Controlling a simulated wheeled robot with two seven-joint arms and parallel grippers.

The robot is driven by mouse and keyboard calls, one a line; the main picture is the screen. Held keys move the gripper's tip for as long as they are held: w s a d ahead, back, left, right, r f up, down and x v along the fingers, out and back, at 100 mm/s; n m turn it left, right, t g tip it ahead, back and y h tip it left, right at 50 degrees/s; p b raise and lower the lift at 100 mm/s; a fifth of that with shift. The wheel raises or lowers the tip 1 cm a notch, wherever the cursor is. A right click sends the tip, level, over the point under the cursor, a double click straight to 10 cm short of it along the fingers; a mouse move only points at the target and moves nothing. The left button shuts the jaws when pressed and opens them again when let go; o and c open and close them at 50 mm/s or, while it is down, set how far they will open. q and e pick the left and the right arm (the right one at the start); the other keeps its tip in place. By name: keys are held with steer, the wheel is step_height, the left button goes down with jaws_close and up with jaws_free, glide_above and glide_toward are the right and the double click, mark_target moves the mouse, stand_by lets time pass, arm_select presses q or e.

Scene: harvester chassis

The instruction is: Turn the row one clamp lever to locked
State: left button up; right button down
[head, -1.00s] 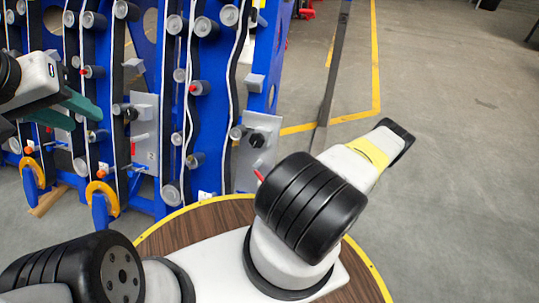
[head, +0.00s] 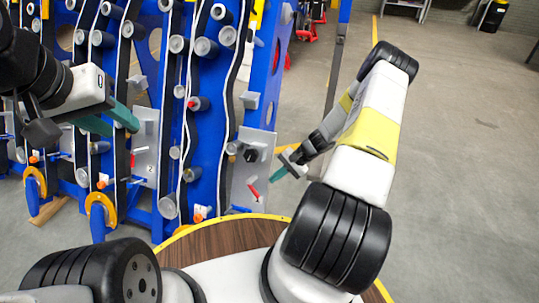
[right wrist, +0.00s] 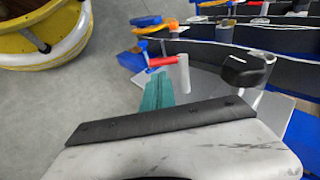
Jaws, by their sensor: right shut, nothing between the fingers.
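The row one clamp is a grey plate (head: 250,170) marked 1, at the right end of the blue chassis in the head view. Its red lever (head: 253,190) is low on the plate, slanting. In the right wrist view the red lever (right wrist: 165,62) meets a grey post (right wrist: 184,73) just beyond my fingertips. My right gripper (head: 274,178) has its green fingers shut and empty, pointing at the lever from the right; it also shows in the right wrist view (right wrist: 157,80). Contact cannot be told. My left gripper (head: 124,126) is open and empty before the row two plate.
A black knob (head: 250,155) stands above the lever on the same plate. Orange rings (head: 101,211) hang at lower left. A round wood-topped base (head: 225,237) is below. The floor to the right is clear.

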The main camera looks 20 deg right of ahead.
mark_target(253, 190)
steer(key=x, duration=0.8)
steer(key=shift+w+a+f, duration=0.15)
steer(key=shift+a+f, duration=0.05)
steer(key=shift+f, duration=0.1)
